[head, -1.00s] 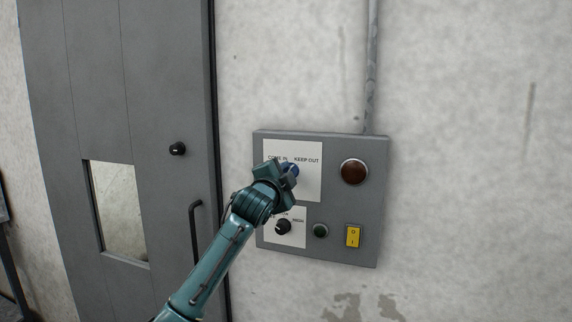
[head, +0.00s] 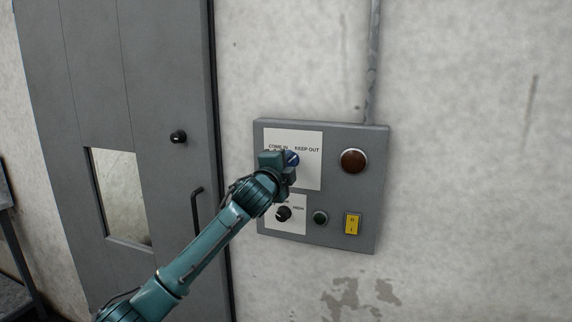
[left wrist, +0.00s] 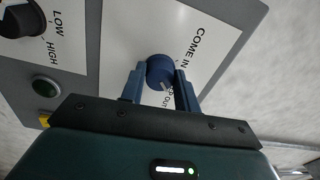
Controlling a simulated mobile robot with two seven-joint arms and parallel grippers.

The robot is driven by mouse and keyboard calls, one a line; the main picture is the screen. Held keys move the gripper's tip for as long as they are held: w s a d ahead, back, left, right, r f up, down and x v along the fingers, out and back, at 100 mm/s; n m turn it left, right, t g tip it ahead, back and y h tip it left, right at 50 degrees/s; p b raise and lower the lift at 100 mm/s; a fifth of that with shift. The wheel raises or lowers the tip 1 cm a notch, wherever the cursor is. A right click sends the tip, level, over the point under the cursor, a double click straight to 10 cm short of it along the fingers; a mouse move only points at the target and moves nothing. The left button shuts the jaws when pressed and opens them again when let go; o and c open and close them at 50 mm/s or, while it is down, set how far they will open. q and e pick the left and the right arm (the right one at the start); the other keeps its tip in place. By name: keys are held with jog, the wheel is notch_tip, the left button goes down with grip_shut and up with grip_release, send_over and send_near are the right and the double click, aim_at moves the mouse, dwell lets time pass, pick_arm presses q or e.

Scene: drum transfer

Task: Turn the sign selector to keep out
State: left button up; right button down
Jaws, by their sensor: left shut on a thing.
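The sign selector is a round blue knob (head: 292,158) on a white plate marked COME IN at left and KEEP OUT at right. My left gripper (head: 285,164) is at the knob, shut on it and hiding much of it. In the left wrist view the two fingers (left wrist: 160,76) stand on either side of the blue knob (left wrist: 159,66). A pale pointer mark on the knob faces toward the partly hidden KEEP OUT lettering. My right gripper is in no view.
The grey panel (head: 381,175) also carries a reddish-brown lamp (head: 354,161), a green button (head: 320,217), a yellow switch (head: 352,224) and a black LOW/HIGH knob (head: 283,214) just below my gripper. A grey door (head: 172,80) with a handle is at left.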

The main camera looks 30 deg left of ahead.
pick_arm(q)
jog(key=o, duration=1)
jog(key=shift+c, duration=0.2)
jog(key=b+v, duration=0.3)
jog(key=v, duration=1)
jog(key=shift+f, duration=0.2)
